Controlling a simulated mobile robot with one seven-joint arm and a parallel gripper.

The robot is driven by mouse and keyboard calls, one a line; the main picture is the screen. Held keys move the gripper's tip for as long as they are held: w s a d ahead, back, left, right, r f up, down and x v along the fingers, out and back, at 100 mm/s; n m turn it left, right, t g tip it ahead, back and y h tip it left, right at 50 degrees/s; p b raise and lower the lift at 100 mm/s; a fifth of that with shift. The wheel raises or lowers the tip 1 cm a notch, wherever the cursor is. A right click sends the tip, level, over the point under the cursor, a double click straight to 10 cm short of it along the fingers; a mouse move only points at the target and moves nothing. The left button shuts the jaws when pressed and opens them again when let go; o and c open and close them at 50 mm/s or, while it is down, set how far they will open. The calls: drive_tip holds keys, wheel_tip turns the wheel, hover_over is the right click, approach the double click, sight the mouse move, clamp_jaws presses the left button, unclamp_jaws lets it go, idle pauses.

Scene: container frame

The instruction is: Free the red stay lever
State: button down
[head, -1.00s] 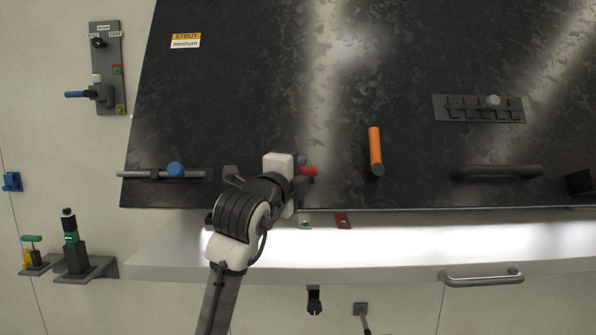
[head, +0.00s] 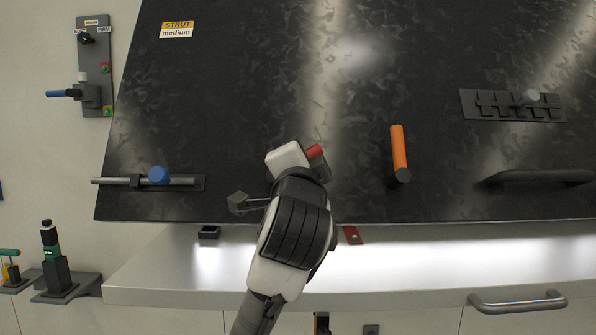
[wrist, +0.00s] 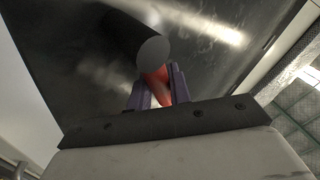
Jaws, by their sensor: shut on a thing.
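The red stay lever (head: 314,152) shows in the head view as a short red end beside my white wrist housing, low on the dark panel. In the wrist view the red lever (wrist: 158,84) sits between the two purple fingers of my gripper (wrist: 158,88). The fingers are shut on it. A dark round post (wrist: 150,52) stands right by the lever. In the head view my wrist hides the fingers and most of the lever.
The dark panel (head: 230,120) carries an orange handle (head: 398,150) to the right, a black grab handle (head: 535,177), a slotted plate (head: 490,104) and a blue-knobbed bolt (head: 158,176) at left. A pale ledge (head: 420,270) runs below, with a red tab (head: 353,236).

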drive_tip(key=n+y, duration=0.2)
drive_tip(key=n, duration=0.1)
drive_tip(key=r+n+y, duration=0.1)
drive_tip(key=shift+a+n+y, duration=0.3)
drive_tip(key=shift+a, duration=0.05)
drive_tip(key=n+g+y, duration=0.1)
drive_tip(key=n, duration=0.2)
drive_tip(key=a+n+y, duration=0.1)
drive_tip(key=n+y, duration=0.1)
drive_tip(key=w+a+r+n+g+y, duration=0.1)
drive_tip(key=n+y, duration=0.1)
drive_tip(key=n, duration=0.1)
drive_tip(key=shift+a+n+g, duration=0.2)
drive_tip(key=shift+n+g, duration=0.1)
drive_tip(key=shift+a+n+g+y+p, duration=0.25)
drive_tip(key=shift+n+g+y, duration=0.2)
drive_tip(key=shift+n, duration=0.3)
drive_tip(key=shift+a+n+g+y+p, duration=0.15)
drive_tip(key=shift+a+n+g+y, duration=0.25)
drive_tip(key=shift+n, duration=0.35)
drive_tip(key=c, duration=1.6)
unclamp_jaws()
drive_tip(key=shift+o, duration=0.2)
